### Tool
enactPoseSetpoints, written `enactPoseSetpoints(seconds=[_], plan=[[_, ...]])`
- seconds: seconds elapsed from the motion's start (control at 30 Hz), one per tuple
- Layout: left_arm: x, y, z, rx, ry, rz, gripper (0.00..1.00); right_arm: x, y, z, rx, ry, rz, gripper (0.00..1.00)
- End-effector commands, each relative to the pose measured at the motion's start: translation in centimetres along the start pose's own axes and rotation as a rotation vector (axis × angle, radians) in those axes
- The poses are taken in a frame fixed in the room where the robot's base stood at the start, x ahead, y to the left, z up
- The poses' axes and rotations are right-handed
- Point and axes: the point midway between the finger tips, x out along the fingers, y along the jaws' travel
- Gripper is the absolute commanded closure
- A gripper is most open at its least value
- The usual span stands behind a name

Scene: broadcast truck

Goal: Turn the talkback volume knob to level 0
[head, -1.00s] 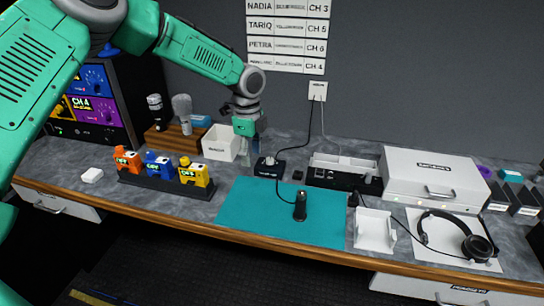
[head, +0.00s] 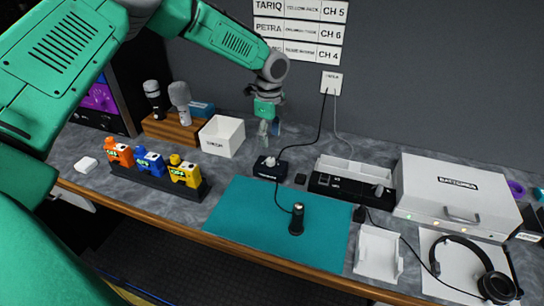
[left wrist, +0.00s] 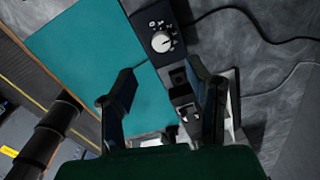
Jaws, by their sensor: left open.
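The talkback volume knob is a small white dial (left wrist: 162,42) on a dark box in the left wrist view, with white numbers around it. Its pointer is too small to read for certain. In the head view the dark knob box (head: 268,169) stands at the back edge of the teal mat. My left gripper (head: 268,130) is above and behind the box, pointing down, apart from it. In the left wrist view its two fingers (left wrist: 165,98) are spread and empty; the knob is beyond their tips, toward the top. My right gripper is not in view.
A dark microphone (head: 297,220) stands on the teal mat (head: 245,215). A white bin (head: 222,137) is left of the gripper. A black unit (head: 335,186) and white case (head: 455,192) are to the right. Cables run from the knob box to the wall and microphone.

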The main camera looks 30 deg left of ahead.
Motion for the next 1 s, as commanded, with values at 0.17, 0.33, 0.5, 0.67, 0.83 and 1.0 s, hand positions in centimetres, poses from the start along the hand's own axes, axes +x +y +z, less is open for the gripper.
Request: enactPoseSetpoints(seconds=[0.17, 0.33, 0.5, 0.67, 0.83, 1.0], plan=[[4.2, -0.1, -0.1, -0.001, 0.001, 0.006, 0.56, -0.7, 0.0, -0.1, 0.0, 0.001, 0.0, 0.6], [7.1, 0.0, -0.1, -0.002, 0.001, 0.004, 0.56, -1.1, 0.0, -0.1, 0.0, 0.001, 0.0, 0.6], [8.7, 0.0, -0.1, -0.001, 0.0, 0.001, 0.56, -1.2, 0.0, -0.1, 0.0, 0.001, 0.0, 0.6], [9.3, -0.1, -0.1, 0.0, 0.0, 0.001, 0.56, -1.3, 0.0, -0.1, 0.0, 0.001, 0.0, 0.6], [9.3, -0.1, -0.1, 0.0, 0.0, 0.001, 0.56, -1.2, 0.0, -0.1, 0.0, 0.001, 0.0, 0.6], [9.3, -0.1, -0.1, 0.0, 0.001, 0.001, 1.0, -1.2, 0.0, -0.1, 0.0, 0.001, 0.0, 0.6]])
